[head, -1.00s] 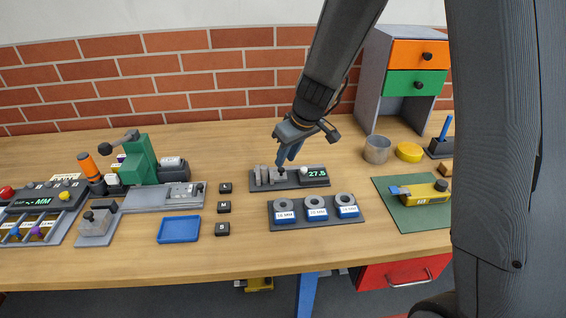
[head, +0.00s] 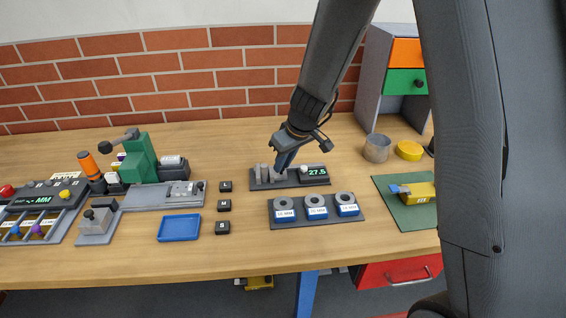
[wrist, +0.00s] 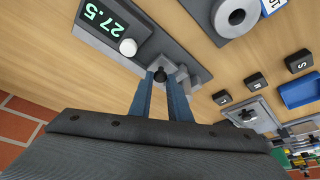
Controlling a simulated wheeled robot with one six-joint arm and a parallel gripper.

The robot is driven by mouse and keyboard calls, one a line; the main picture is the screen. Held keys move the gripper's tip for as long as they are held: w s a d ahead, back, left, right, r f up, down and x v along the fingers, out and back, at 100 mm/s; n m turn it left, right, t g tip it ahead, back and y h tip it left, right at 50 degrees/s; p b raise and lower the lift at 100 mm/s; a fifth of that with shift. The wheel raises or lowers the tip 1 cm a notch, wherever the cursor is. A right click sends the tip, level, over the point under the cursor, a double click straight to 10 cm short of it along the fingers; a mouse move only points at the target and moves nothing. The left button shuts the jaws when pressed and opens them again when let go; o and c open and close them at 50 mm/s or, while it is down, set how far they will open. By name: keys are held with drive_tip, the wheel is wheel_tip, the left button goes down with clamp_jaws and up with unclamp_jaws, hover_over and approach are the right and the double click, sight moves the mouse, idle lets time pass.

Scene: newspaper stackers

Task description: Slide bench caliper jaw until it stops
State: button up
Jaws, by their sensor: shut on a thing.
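The bench caliper (head: 290,178) is a dark grey base on the wooden bench with grey jaws at its left end. Its green display reads 27.5, and a white round button sits beside the display. In the wrist view the caliper (wrist: 135,25) runs from upper left to centre. My gripper (head: 279,171) is down at the caliper's jaws. In the head view the fingers hide the knob.
A dark tray (head: 347,221) with several labelled rings lies just in front of the caliper. Dark keys (head: 224,205) and a blue tray (head: 180,228) lie to the left. A metal cup (head: 377,148) and a yellow disc (head: 409,150) stand to the right.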

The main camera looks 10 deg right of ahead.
drive_tip(key=shift+f+b, duration=0.1)
drive_tip(key=shift+b, duration=0.65)
drive_tip(key=o, duration=0.5)
drive_tip(key=shift+o, duration=0.2)
drive_tip(key=shift+r, duration=0.2)
drive_tip(key=v, duration=0.7)
drive_tip(key=shift+s+r, duration=0.2)
drive_tip(key=shift+r, duration=0.05)
drive_tip(key=shift+d, duration=0.1)
drive_tip(key=s+d+f+m+g+h, duration=0.1)
drive_tip(key=s+d+m, duration=0.2)
drive_tip(key=s, duration=0.6)
drive_tip(key=s+d+f+m+g+h, duration=0.1)
drive_tip(key=s+d+f+m, duration=0.1)
drive_tip(key=s+d, duration=0.5)
drive_tip(key=s+m, duration=0.1)
drive_tip(key=s, duration=0.2)
drive_tip(key=shift+s+d+m, duration=0.25)
drive_tip(key=shift+m, duration=0.15)
